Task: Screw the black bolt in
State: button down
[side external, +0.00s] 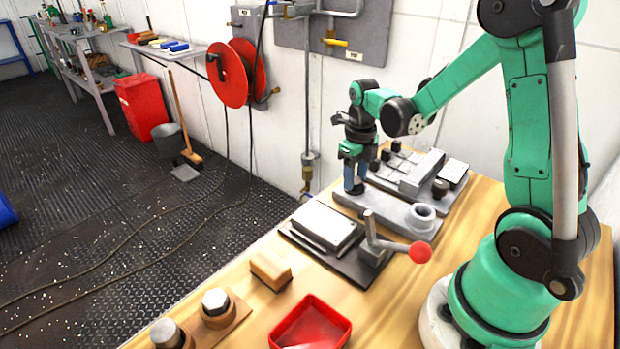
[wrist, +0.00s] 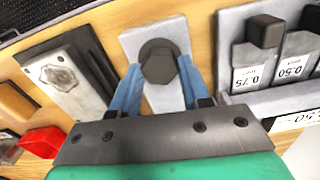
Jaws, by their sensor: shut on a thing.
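The black bolt (wrist: 159,66) shows its dark hex head in the wrist view, standing over a light grey plate (wrist: 137,42). My gripper (wrist: 160,72) has its two blue fingers on either side of the head, shut on it. In the side view my gripper (side external: 355,183) points straight down at the far left end of the same grey plate (side external: 385,209).
A light grey ring (side external: 422,214) stands on the plate's near end. Beside it is a dark fixture with a red-knobbed lever (side external: 420,252). A grey rack with black-topped pieces (wrist: 264,31) lies on the other side. A red tray (side external: 310,323) and a tan block (side external: 270,268) are nearer.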

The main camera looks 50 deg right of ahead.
jog(key=shift+m, duration=0.5)
jog(key=shift+c, duration=2.1)
grip_release()
jog(key=shift+r, duration=0.1)
jog(key=shift+r, duration=2.75)
